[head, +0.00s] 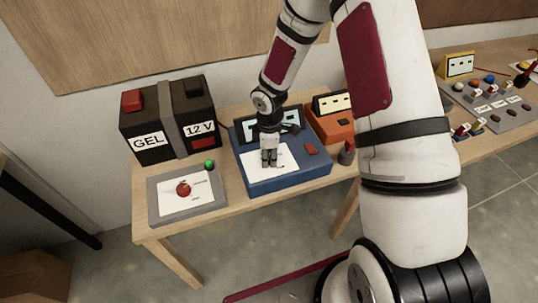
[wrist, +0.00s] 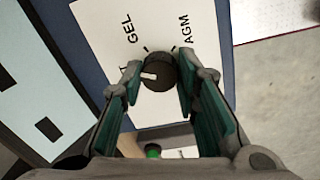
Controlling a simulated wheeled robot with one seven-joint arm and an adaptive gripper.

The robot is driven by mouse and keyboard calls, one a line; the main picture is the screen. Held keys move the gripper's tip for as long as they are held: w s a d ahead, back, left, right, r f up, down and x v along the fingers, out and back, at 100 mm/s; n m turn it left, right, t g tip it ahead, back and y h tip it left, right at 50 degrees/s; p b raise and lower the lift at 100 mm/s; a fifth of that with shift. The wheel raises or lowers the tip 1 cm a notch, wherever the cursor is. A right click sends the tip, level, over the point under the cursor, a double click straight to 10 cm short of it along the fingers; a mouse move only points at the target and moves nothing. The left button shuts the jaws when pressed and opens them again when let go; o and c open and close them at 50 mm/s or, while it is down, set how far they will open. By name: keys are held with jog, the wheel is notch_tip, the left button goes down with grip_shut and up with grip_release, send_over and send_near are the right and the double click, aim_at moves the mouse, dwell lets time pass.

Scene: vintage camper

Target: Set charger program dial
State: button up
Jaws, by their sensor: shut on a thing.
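The blue charger (head: 292,178) stands on the wooden table in the head view, with a white panel on its sloping front. The black program dial (wrist: 158,72) is in the wrist view on that white panel (wrist: 105,25). The labels "GEL" and "AGM" show beside the dial, and a third label at its left is mostly hidden by a finger. The dial's white pointer mark points left, toward the partly hidden label. My gripper (wrist: 160,76) is shut on the dial, a finger on each side. In the head view my gripper (head: 269,158) covers the dial.
A black battery (head: 165,140) marked "GEL" and "12 V" stands left of the charger. A grey panel (head: 160,210) with a red knob and green button lies in front of it. An orange device (head: 328,127) and a dark grey knobbed object (head: 346,154) stand to the right.

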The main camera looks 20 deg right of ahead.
jog(key=m, duration=0.4)
jog(key=shift+m, duration=1.9)
jog(key=o, duration=1.2)
jog(key=shift+c, duration=0.2)
notch_tip(320, 180, up, 12)
jog(key=shift+s+a, duration=0.15)
jog(key=shift+a, duration=0.2)
jog(key=shift+r, duration=0.1)
